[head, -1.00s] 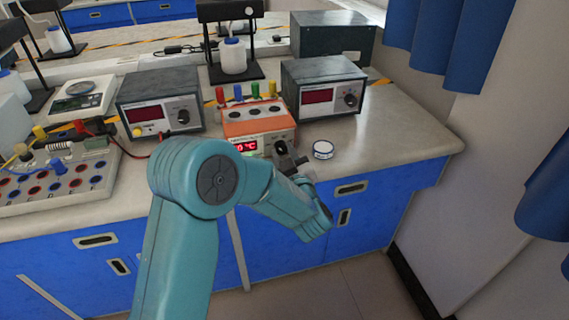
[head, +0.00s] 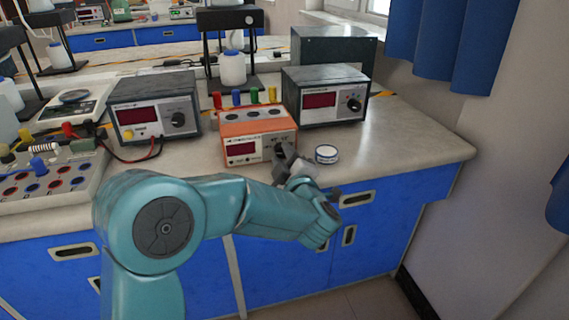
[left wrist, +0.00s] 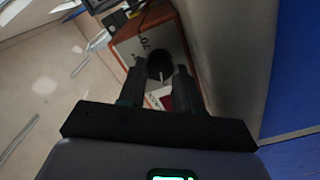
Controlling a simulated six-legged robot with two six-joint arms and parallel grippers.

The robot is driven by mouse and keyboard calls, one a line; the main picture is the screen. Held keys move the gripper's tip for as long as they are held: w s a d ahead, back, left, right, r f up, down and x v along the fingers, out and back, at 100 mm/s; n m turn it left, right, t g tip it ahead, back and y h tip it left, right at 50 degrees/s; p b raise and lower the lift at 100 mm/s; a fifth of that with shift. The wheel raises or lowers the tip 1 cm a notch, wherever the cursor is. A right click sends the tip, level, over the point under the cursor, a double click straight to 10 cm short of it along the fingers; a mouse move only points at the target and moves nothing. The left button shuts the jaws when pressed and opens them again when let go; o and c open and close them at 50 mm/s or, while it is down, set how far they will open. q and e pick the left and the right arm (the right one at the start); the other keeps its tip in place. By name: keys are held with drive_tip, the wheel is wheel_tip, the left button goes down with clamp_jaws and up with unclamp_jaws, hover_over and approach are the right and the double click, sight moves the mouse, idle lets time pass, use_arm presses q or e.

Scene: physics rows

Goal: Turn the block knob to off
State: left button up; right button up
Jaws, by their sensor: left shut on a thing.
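The orange heating block (head: 258,128) stands on the bench with colored tubes in its top. Its front display (head: 241,149) is dark red with no lit digits. My left gripper (head: 284,154) reaches the right side of the block's front, where it covers the knob. In the left wrist view the black round knob (left wrist: 160,65) with a pale mark lies between the fingertips of my left gripper (left wrist: 159,72), which is shut on it. My right gripper is not in view.
Two grey power supplies (head: 152,104) (head: 322,97) flank the block. A white tape roll (head: 326,154) lies just right of the gripper. A socket board (head: 50,180) and a scale (head: 75,98) stand at the left. The bench's right end is clear.

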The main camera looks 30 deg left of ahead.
use_arm(q)
drive_tip(key=shift+f, duration=0.1)
idle(0.3)
drive_tip(key=o, duration=1)
drive_tip(key=shift+o, duration=0.2)
